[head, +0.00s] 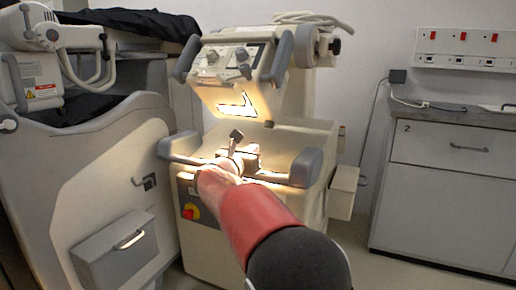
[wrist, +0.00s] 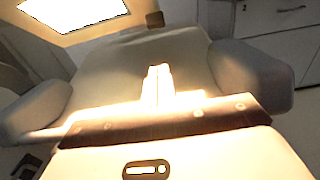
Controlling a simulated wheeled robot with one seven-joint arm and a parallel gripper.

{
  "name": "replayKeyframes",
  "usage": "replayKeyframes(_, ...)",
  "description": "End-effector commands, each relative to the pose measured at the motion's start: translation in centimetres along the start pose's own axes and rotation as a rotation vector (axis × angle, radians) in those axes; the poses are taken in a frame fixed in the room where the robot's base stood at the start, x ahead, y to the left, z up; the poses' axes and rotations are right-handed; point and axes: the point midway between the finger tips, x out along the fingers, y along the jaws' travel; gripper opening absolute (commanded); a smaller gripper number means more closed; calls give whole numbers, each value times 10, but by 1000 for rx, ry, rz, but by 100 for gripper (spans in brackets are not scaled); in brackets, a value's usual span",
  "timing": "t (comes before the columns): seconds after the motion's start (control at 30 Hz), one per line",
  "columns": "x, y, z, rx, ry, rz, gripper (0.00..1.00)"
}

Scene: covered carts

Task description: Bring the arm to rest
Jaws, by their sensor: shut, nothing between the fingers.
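My red and black arm reaches from the bottom of the head view up to the middle. My gripper (head: 240,155) is at its end, over the top of the beige covered cart (head: 290,137). In the wrist view my gripper (wrist: 158,72) is shut, its two fingers together with nothing between them. Bright glare washes out the fingers. The cart top (wrist: 140,62) lies beyond them, with a small dark block (wrist: 155,19) farther back. I cannot tell whether the fingertips touch the cart.
The cart's tilted control panel (head: 235,75) with a lit patch rises behind my gripper. Grey-ended handles (head: 306,167) flank the cart top. A large beige machine (head: 95,190) stands left. A drawer cabinet (head: 440,190) stands right, with some bare floor before it.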

Motion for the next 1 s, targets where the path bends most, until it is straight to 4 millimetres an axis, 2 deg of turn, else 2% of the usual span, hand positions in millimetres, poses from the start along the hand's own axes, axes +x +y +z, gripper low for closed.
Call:
replayKeyframes(0.03,-12,1,0,2,0,4,0)
replayKeyframes(0.2,-34,1,0,1,0,2,0)
replayKeyframes(0.3,-39,-3,1,8,4,-4,0)
replayKeyframes(0.37,-38,-13,1,35,21,-20,0)
replayKeyframes(0.47,-34,-53,-1,156,90,-82,0)
replayKeyframes(0.57,-34,-119,-8,379,203,-199,0)
replayKeyframes(0.6,-39,-149,-14,491,253,-258,0)
replayKeyframes(0.67,-52,-194,-24,673,324,-357,0)
replayKeyframes(0.7,-64,-221,-31,799,366,-426,0)
replayKeyframes(0.8,-103,-279,-50,1111,449,-606,0)
replayKeyframes(0.9,-151,-322,-70,1422,501,-794,0)
replayKeyframes(1.0,-203,-351,-91,1728,522,-988,0)
